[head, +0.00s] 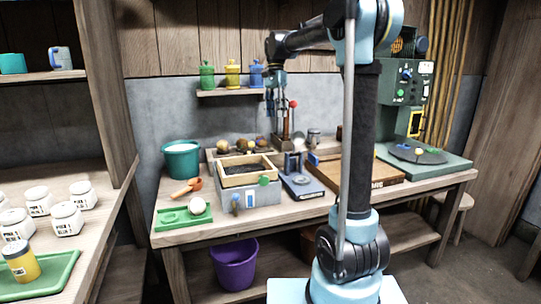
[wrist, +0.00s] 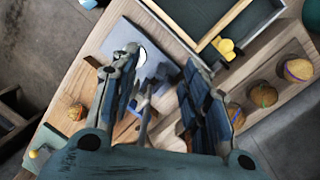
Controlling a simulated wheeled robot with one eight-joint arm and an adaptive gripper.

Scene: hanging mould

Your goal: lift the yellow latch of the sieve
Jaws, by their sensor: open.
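The sieve (head: 249,179), a wooden frame around a dark mesh, sits on a grey box at the table's front middle. In the wrist view, the sieve's frame (wrist: 184,28) is at the top. The yellow latch (wrist: 227,47) shows at the frame's edge there; I cannot make it out clearly in the head view. My gripper (head: 272,104) hangs above the back of the table, behind the sieve. In the wrist view my gripper (wrist: 155,92) is open, its fingers apart and pointing left of the latch, clear of it.
Several round balls (wrist: 263,95) sit in a wooden rack beside the sieve. A blue-grey plate device (head: 301,186) stands right of the sieve. A red-knobbed lever (head: 293,104) rises near my gripper. A teal bucket (head: 182,161) is at left, a wooden board (head: 355,180) at right.

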